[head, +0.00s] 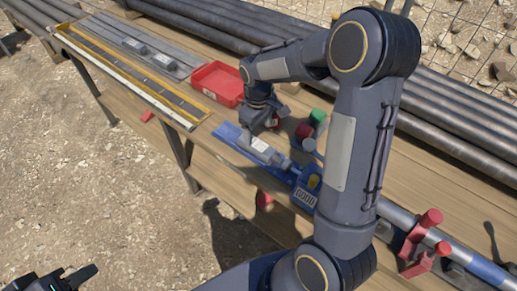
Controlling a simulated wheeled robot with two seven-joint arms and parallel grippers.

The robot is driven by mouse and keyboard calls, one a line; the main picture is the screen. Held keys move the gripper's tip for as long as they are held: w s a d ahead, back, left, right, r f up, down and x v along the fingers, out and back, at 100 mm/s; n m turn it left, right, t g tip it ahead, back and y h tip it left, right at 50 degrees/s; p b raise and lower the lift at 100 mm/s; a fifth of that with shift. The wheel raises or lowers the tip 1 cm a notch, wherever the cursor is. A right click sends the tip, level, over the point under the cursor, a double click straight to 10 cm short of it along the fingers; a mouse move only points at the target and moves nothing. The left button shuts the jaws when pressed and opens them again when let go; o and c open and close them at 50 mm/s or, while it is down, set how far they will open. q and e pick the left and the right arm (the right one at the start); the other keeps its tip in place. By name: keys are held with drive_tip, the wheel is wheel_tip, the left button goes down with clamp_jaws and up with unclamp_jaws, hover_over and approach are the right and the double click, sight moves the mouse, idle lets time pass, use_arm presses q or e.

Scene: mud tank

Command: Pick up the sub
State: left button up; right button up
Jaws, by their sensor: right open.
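The sub, which I take to be the grey cylindrical piece with a white label (261,148), lies on a blue mat (228,133) near the bench's front edge. Its narrower end points right, toward a blue block with a yellow part (307,187). My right gripper (258,126) is open, pointing down over the sub's left end. The gripper hides part of that end, and I cannot tell whether it touches. My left gripper (68,279) is at the bottom left, away from the bench, cut by the frame edge; its jaw state is unclear.
A red tray (218,83) stands left of my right gripper. Green and red cylindrical pieces (317,117) stand close to its right. Long dark pipes (460,125) line the back. A red clamp (425,245) holds a pipe at right. My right arm covers the bench's middle.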

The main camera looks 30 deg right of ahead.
sight(258, 144)
drive_tip(key=f, duration=0.6)
drive_tip(key=shift+s+a+f+p, duration=0.1)
drive_tip(key=shift+s+p, duration=0.25)
drive_tip(key=shift+p, duration=0.05)
drive_tip(key=shift+c, duration=0.4)
drive_tip(key=c, duration=1.2)
